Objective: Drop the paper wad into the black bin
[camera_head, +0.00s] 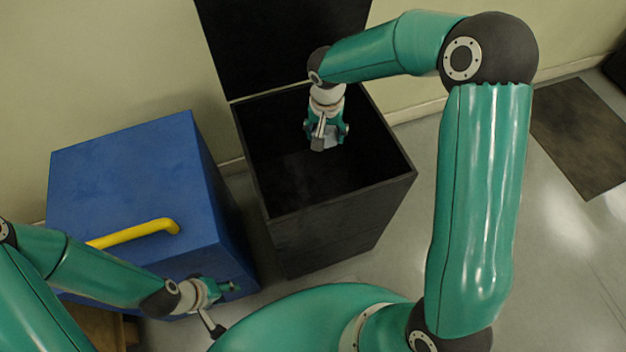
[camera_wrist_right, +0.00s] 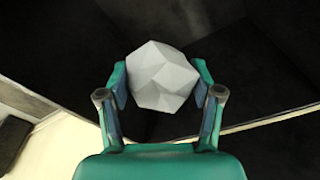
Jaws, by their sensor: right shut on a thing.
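The black bin (camera_head: 335,218) stands at the middle of the head view with its lid (camera_head: 280,45) raised against the wall. My right gripper (camera_head: 326,140) points down over the bin's open mouth. It is shut on the paper wad, a pale grey faceted lump, which shows between the two fingers in the right wrist view (camera_wrist_right: 162,77). In the head view the wad is mostly hidden by the fingers. My left gripper (camera_head: 224,308) is low at the left, in front of the blue box, with its fingers spread and nothing visible between them.
A blue box (camera_head: 120,185) with a yellow handle (camera_head: 135,233) stands left of the bin, with a narrow gap between them. A dark mat (camera_head: 585,135) lies on the floor at the right. The floor right of the bin is clear.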

